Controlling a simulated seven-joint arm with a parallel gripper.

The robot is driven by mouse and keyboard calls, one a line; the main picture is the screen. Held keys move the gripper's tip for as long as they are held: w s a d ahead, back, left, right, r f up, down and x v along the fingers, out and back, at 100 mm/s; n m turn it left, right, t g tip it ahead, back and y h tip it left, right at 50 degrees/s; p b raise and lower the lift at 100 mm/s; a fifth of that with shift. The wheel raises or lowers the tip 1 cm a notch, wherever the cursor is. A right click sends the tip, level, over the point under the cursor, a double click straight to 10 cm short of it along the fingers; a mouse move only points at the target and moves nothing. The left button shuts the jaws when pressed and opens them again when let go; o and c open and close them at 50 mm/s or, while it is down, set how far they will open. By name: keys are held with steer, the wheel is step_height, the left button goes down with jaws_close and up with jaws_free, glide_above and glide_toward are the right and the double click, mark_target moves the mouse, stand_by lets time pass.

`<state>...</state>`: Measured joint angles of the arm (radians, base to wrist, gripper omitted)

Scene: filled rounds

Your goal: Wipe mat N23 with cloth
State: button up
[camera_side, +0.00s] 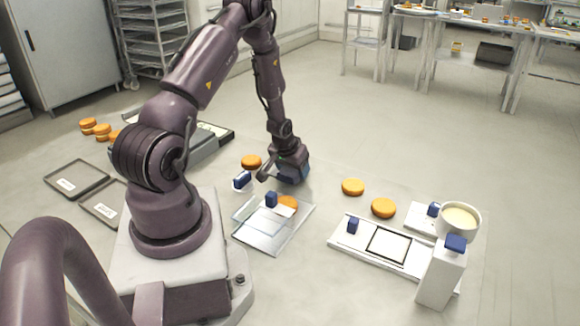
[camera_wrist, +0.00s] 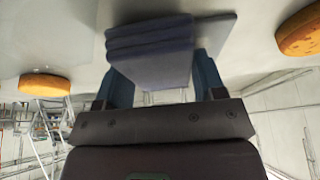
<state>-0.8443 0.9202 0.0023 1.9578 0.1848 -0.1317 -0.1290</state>
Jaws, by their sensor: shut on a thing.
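My gripper (camera_side: 290,166) is low over the work surface, right of the arm's base, behind a pale tray. It is shut on a folded blue cloth (camera_side: 296,172). In the wrist view the cloth (camera_wrist: 148,52) shows as stacked grey-blue layers between the two fingers (camera_wrist: 162,84). A flat grey-blue piece sticks out to the right behind it; I cannot tell whether it is part of the cloth. I cannot tell whether the cloth touches the surface. No label reading N23 is legible, so I cannot pick out that mat.
Orange rounds (camera_side: 353,187) lie about the surface. A pale tray (camera_side: 262,240) with a blue-handled piece stands in front of my gripper. At right are a white board (camera_side: 407,268), a white bottle (camera_side: 440,280) and a cream-filled bowl (camera_side: 458,220). Dark labelled trays (camera_side: 94,168) lie left.

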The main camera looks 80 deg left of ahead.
steer(key=shift+w+a+f, duration=0.1)
steer(key=shift+w+a, duration=0.8)
steer(key=shift+w, duration=0.05)
steer(key=shift+s+a, duration=0.1)
steer(key=shift+s+a, duration=1.15)
steer(key=shift+s, duration=0.2)
steer(key=shift+d, duration=0.1)
steer(key=shift+s+d, duration=0.85)
steer(key=shift+f, duration=0.1)
